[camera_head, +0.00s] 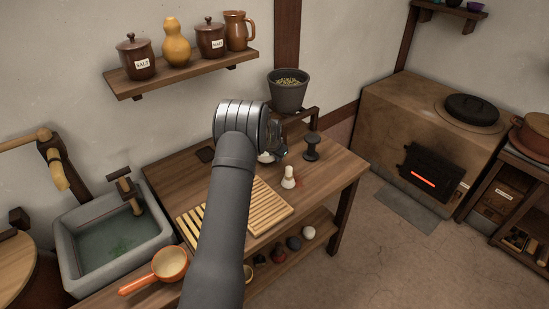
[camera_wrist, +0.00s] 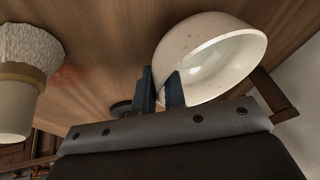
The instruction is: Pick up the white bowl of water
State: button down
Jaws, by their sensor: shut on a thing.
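The white bowl (camera_wrist: 205,42) fills the upper right of the wrist view, speckled and tilted in that picture, with a pale, shiny inside. My gripper (camera_wrist: 160,92) is shut on its rim, one dark finger against the inside and the other outside. In the head view the bowl (camera_head: 264,157) is mostly hidden behind my arm, with only a white sliver showing near my gripper (camera_head: 279,152). I cannot tell whether the bowl touches the wooden table (camera_head: 335,170).
A pale brush-like thing (camera_head: 288,178) and a dark spool-shaped object (camera_head: 311,147) stand close by. A slatted board (camera_head: 265,207) lies in front. A grey pot (camera_head: 288,92) stands behind. A stone sink (camera_head: 75,262) and an orange pan (camera_head: 168,264) are left. The table's right end is clear.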

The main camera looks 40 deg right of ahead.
jog(key=shift+r, duration=0.55)
notch_tip(320, 180, up, 2)
jog(key=s+d+r, duration=0.2)
jog(key=s+r, duration=0.4)
jog(key=s, duration=0.5)
jog(key=shift+d+r, duration=0.3)
jog(key=shift+r, duration=0.1)
